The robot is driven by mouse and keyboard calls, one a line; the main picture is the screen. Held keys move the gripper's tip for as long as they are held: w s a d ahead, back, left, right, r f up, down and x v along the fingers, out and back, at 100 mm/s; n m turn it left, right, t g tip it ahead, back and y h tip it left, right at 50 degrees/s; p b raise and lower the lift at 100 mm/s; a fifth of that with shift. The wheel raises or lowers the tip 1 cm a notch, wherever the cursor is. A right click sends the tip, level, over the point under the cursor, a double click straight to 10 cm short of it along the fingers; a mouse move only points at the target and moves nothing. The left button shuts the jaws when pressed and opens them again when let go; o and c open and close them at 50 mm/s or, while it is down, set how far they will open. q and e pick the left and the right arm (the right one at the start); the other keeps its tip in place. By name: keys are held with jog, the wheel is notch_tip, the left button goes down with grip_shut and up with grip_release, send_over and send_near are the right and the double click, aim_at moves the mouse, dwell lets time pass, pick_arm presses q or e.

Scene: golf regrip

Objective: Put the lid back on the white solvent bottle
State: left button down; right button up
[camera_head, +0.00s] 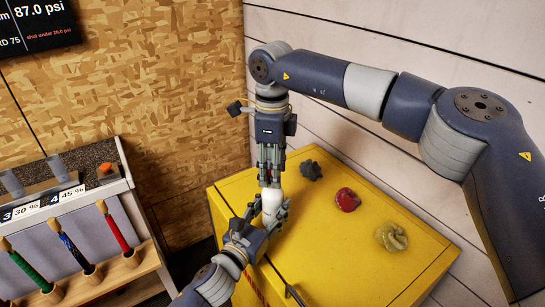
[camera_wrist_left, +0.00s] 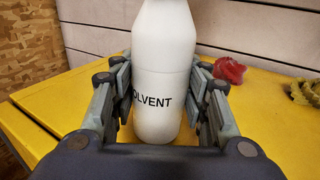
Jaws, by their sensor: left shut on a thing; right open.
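The white solvent bottle (camera_head: 271,200) stands upright at the left part of the yellow cabinet top (camera_head: 330,245). My left gripper (camera_head: 271,212) is shut around the bottle's body from the near side. In the left wrist view the bottle (camera_wrist_left: 163,55) sits between both fingers, with part of its "SOLVENT" label showing and its top cut off by the frame. My right gripper (camera_head: 269,181) points down right at the bottle's top, open, its fingers close together over the neck. I cannot make out the lid; the fingers hide the bottle's mouth.
A grey crumpled rag (camera_head: 311,170), a red one (camera_head: 347,199) and a yellowish one (camera_head: 391,237) lie right of the bottle. A rack with golf grips (camera_head: 75,252) stands at the left. Walls close off the back.

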grip_shut()
dwell(0.4)
jog(key=shift+o, duration=0.6)
grip_release()
notch_tip(320, 180, up, 12)
